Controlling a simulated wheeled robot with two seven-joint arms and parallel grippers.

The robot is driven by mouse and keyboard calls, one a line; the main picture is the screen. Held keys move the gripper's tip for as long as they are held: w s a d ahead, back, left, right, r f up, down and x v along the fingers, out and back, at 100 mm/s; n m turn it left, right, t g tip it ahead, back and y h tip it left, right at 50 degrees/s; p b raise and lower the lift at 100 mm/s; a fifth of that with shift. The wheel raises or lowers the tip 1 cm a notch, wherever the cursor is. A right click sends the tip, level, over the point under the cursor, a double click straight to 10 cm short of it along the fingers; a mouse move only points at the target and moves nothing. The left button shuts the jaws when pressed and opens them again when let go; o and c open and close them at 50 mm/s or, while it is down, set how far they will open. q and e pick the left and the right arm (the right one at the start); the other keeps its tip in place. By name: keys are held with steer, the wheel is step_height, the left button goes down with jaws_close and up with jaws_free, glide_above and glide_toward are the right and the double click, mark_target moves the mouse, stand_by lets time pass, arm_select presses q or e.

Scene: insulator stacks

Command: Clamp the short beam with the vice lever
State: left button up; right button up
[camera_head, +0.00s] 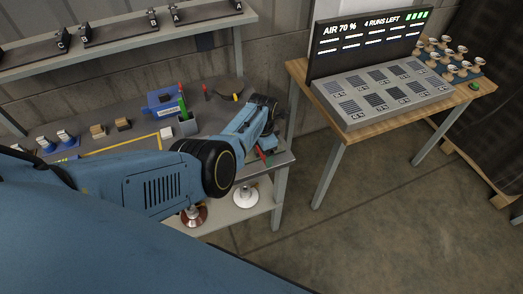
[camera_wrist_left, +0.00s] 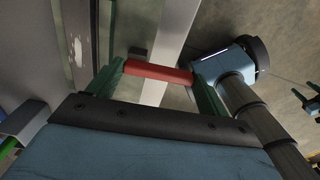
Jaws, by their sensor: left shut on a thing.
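My left gripper (camera_head: 264,153) is at the right end of the grey workbench (camera_head: 225,92), beyond my blue forearm. In the left wrist view its green fingers (camera_wrist_left: 160,80) are shut on a red bar, which looks like the vice lever (camera_wrist_left: 158,71). The red bar also shows small in the head view (camera_head: 261,154). I cannot make out the short beam. My right gripper is not in view.
A wooden table (camera_head: 340,131) to the right holds a panel of grey tiles (camera_head: 385,92) and a display. Small blocks (camera_head: 98,131) stand on the bench's left. A lower shelf (camera_head: 222,208) holds a brown and a white insulator. The floor between the tables is clear.

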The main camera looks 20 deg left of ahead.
arm_select(q)
steer(key=shift+f, duration=0.1)
stand_by(0.4)
steer(key=o, duration=1.4)
steer(key=shift+c, duration=0.2)
steer(key=shift+r, duration=0.4)
step_height(320, 180, up, 13)
steer(key=p, duration=0.3)
steer(key=shift+f, duration=0.15)
